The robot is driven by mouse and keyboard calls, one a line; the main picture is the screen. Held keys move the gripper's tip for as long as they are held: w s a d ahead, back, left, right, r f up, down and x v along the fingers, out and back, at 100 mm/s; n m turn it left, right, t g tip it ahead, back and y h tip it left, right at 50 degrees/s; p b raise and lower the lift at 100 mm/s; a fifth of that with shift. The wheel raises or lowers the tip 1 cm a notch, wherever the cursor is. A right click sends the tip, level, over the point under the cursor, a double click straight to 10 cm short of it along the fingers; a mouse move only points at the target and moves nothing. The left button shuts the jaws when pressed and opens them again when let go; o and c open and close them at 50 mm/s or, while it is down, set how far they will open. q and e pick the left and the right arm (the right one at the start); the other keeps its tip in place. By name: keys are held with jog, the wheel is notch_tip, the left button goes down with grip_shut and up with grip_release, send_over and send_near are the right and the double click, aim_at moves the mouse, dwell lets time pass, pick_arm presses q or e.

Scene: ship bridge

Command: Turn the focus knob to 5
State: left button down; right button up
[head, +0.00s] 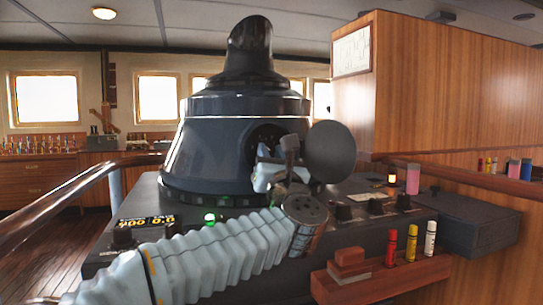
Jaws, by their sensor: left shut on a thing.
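A dark radar hood (225,150) with a viewing cone on top stands on the grey console. A round dark opening shows in its near side, and a round dark cover (331,152) stands swung out to the right of it. My left arm, in a pale ribbed sleeve, reaches in from the lower left. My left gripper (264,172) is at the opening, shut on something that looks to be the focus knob. The fingers and wrist hide the knob, so its pointer and scale cannot be read. My right gripper is not in view.
Several small dark knobs (375,206) line the console's right side, with a pink cup (413,179) behind. A wooden rack (378,277) with red, yellow and white markers is at the front right. A lit display (147,221) and a handrail (75,192) are at left.

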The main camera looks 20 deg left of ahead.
pick_arm(q)
jog(key=shift+m, duration=0.5)
jog(key=shift+m+h, duration=0.8)
jog(key=shift+s+a+r+m+t+h, duration=0.15)
jog(key=shift+m+h, duration=0.15)
jog(key=shift+m, duration=0.3)
jog(key=shift+w+d+m+t+h, duration=0.15)
jog(key=shift+m+h, duration=0.15)
jog(key=shift+m, duration=0.3)
jog(key=m+h+p, duration=0.1)
jog(key=m, duration=0.1)
jog(key=m+h+p, duration=0.1)
jog(key=m, duration=0.2)
jog(key=shift+s+a+r+p, duration=0.15)
jog(key=shift+p, duration=0.2)
jog(key=shift+m+g+h+p, duration=0.35)
jog(key=shift+m+g+h, duration=0.3)
jog(key=shift+m, duration=1.15)
jog(key=shift+h, duration=0.25)
jog(key=c, duration=0.9)
grip_release()
jog(key=shift+o, duration=0.2)
